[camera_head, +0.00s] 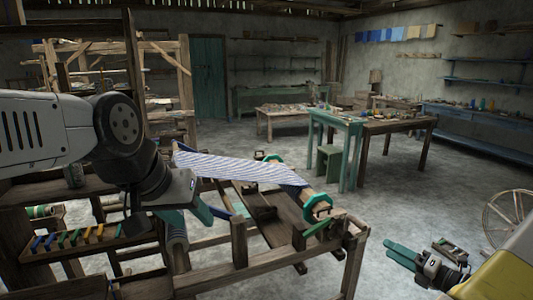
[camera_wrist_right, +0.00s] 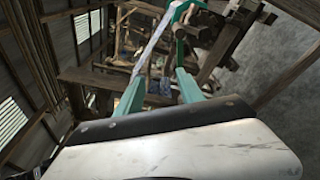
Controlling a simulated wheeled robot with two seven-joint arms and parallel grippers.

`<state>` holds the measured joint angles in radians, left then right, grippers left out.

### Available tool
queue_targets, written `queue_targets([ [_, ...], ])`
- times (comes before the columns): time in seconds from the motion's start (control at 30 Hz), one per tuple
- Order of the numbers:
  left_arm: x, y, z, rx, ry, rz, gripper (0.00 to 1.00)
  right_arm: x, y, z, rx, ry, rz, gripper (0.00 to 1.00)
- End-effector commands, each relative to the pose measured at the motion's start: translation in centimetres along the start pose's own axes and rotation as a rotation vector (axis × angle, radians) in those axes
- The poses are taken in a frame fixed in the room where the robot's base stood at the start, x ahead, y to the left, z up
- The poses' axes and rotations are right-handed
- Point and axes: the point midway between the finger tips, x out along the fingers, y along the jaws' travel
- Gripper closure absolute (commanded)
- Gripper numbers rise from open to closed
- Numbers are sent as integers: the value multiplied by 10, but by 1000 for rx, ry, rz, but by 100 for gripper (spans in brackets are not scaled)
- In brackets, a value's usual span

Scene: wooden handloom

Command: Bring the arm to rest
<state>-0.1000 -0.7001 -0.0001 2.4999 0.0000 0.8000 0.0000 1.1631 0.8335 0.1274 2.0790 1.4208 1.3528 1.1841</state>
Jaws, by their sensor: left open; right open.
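The wooden handloom (camera_head: 260,268) stands in front of me in the head view. A blue-and-white striped cloth (camera_head: 240,168) runs across it to a roller with a green ring (camera_head: 318,207) at the right end. My left gripper (camera_head: 192,215) hangs over the loom's left part, in front of the cloth's left end. Its teal fingers are apart and I see nothing between them; the arm hides part of the loom. My right gripper (camera_head: 398,250) is at the lower right, beside the loom over the floor. In the right wrist view its teal fingers (camera_wrist_right: 165,55) are open and empty.
A rack with several coloured pieces (camera_head: 75,238) is at the lower left. A green table (camera_head: 338,118) and a brown table (camera_head: 400,124) stand beyond the loom. A spoked wheel (camera_head: 510,215) is at the right edge. The floor right of the loom is largely clear.

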Motion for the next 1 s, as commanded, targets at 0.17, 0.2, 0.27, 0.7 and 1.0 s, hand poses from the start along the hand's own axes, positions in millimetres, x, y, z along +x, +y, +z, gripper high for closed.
queue_targets([
  [0.17, 0, 0, 0, 0, 0, 0, 55, 25, 43, -13, -192, 169, 31, 55],
  [0.2, 0, 0, 0, 0, 0, 0, 55, 30, 53, -18, -244, 212, 41, 55],
  [0.27, 0, 0, 0, 0, 0, 0, 55, 38, 71, -26, -332, 283, 59, 55],
  [0.7, 0, 0, 0, 0, 0, 0, 55, 50, 231, -122, -1483, 988, 417, 55],
  [1.0, 0, 0, 0, 0, 0, 0, 55, 11, 301, -145, -2417, 1298, 785, 55],
])
